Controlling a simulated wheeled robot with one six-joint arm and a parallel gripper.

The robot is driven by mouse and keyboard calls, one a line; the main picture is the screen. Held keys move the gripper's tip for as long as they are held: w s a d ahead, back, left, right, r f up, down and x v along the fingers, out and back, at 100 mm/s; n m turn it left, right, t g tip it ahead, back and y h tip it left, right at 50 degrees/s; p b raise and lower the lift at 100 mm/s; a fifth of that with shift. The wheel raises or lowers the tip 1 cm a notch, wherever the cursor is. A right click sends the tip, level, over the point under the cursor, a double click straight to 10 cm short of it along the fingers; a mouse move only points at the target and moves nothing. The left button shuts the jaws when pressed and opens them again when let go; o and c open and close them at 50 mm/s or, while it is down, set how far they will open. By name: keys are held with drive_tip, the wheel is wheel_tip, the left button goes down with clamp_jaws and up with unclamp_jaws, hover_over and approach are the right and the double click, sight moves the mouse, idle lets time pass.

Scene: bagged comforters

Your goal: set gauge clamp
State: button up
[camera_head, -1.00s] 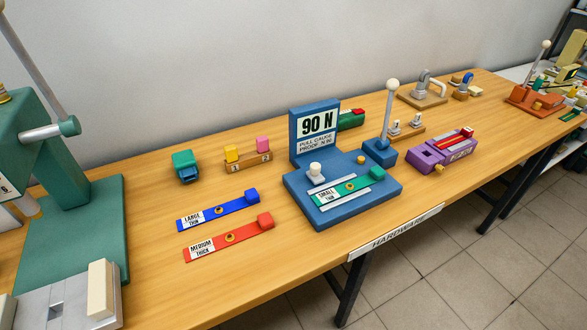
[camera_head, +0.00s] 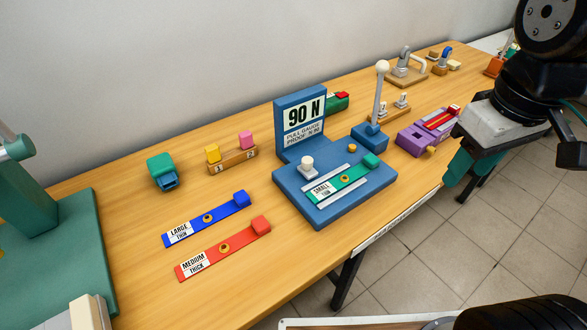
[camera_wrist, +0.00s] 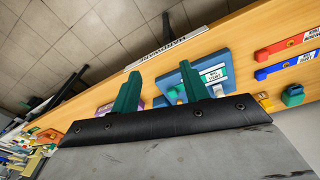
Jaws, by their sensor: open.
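The blue pull gauge (camera_head: 322,212) stands on the wooden table with an upright sign (camera_head: 304,112) reading "90 N". A green strip (camera_head: 340,185) labelled "SMALL THIN" lies between pale rails on its base. A white knob (camera_head: 306,164) stands at the base's left. A grey lever (camera_head: 378,97) with a white ball rises upright from a blue block at the right. Which part is the clamp is not marked. My gripper (camera_head: 460,170) is open and empty, right of the gauge and apart from it. In the wrist view, its green fingers (camera_wrist: 160,80) partly hide the gauge (camera_wrist: 219,66).
A blue strip (camera_head: 208,218) and a red strip (camera_head: 224,247) lie left of the gauge. A purple fixture (camera_head: 420,137) stands to its right. A teal clip (camera_head: 161,170) and a wooden holder (camera_head: 233,161) stand at the back left. Bare table lies between them.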

sight(308, 159)
drive_tip(key=w+a+f+n, duration=0.4)
drive_tip(key=w+a+n, duration=0.1)
drive_tip(key=w+n, duration=0.1)
drive_tip(key=w+a+f+n, duration=0.4)
drive_tip(key=w+a+n, duration=0.2)
drive_tip(key=n, duration=0.2)
drive_tip(key=w+a+f+n+g, duration=0.1)
drive_tip(key=w+a+f+n, duration=0.2)
drive_tip(key=w+a+n, duration=0.3)
drive_tip(key=shift+w+a+f+n+h, duration=0.3)
drive_tip(key=shift+w+f+n, duration=0.1)
drive_tip(key=shift+n, duration=0.1)
drive_tip(key=a+f+n, duration=0.1)
drive_tip(key=a+f, duration=0.1)
drive_tip(key=a+f+n, duration=0.1)
drive_tip(key=a, duration=0.1)
drive_tip(key=shift+s+f+n, duration=0.2)
drive_tip(key=shift+s+n, duration=0.05)
drive_tip(key=shift+n, duration=0.05)
drive_tip(key=c, duration=0.8)
drive_tip(key=shift+c, duration=0.2)
